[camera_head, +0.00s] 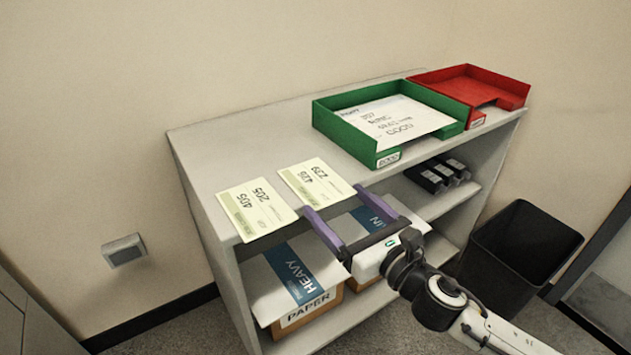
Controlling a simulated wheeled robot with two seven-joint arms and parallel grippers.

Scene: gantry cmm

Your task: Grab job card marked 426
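The job card marked 426 (316,182) is pale yellow-green and lies flat on the top of the grey shelf unit, near its front edge. A second number on it looks like 239. A similar card marked 405 and 205 (257,208) lies to its left. My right gripper (333,200) comes in from the lower right, with its two purple fingers spread and nothing between them. The fingertips appear at the near edge of the 426 card; I cannot tell whether they touch it. My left gripper is not in view.
A green tray (371,149) holding a white sheet and a red tray (508,96) stand on the shelf top at right. Lower shelves hold paper boxes (300,313) and several black items (427,179). A black bin (520,240) stands at right. The back left top is clear.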

